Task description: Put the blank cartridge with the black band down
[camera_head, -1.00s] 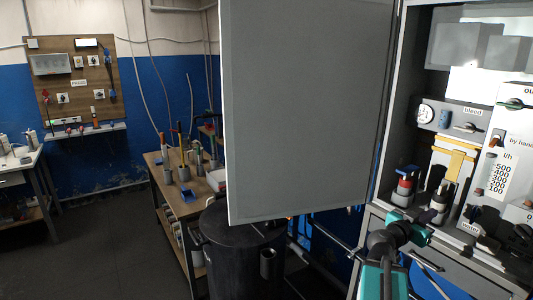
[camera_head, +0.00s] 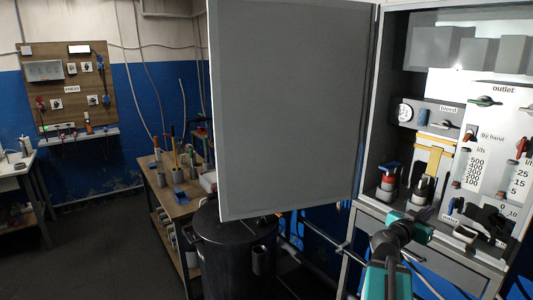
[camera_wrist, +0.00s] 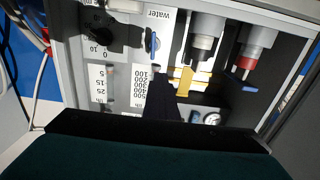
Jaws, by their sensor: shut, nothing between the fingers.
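A cartridge with a dark band (camera_head: 422,189) stands upright on the ledge inside the open cabinet. It matches the blank cartridge with the black band, though its small size makes the band hard to read. In the wrist view it (camera_wrist: 207,36) appears upside down at the top. A cartridge with a red band (camera_head: 388,183) stands just left of it; it also shows in the wrist view (camera_wrist: 250,62). My gripper (camera_wrist: 161,88) is shut and empty in front of the cabinet panel, apart from both cartridges. Its fingertips are not clear in the head view.
A yellow bracket (camera_head: 433,155) is behind the cartridges. The instrument panel (camera_head: 497,135) with valves and scales is to their right. The large grey door (camera_head: 290,110) stands open at the left, above a black drum (camera_head: 235,250). A wooden bench (camera_head: 180,203) is farther left.

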